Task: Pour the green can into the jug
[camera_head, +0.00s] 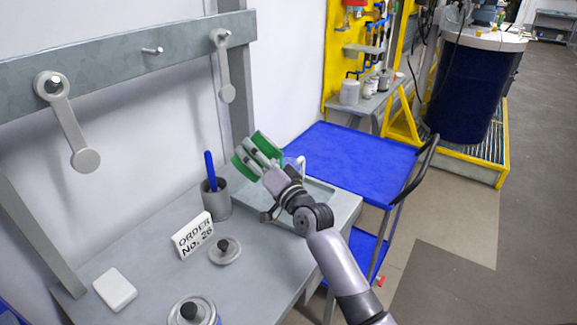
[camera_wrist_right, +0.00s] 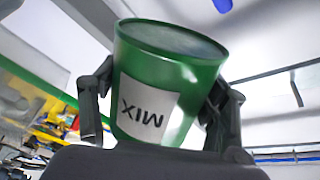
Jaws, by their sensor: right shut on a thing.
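The green can (camera_head: 265,143) is held above the far end of the grey workbench. In the right wrist view, the can (camera_wrist_right: 180,75) fills the middle, with its white "MIX" label upside down and a grey round end facing up in the picture. My right gripper (camera_head: 255,154) is shut on it, one finger on each side. A pale, clear edge (camera_head: 301,164) just right of the can may be part of the jug; the rest is hidden behind my gripper and arm. I cannot tell whether anything flows from the can. My left gripper is not in view.
A grey cup (camera_head: 217,200) with a blue stick stands left of my right gripper. An order sign (camera_head: 192,236), a round lid (camera_head: 225,250), a white block (camera_head: 115,289) and a lidded tin (camera_head: 193,311) are on the workbench (camera_head: 150,252). A blue cart (camera_head: 355,160) stands beyond.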

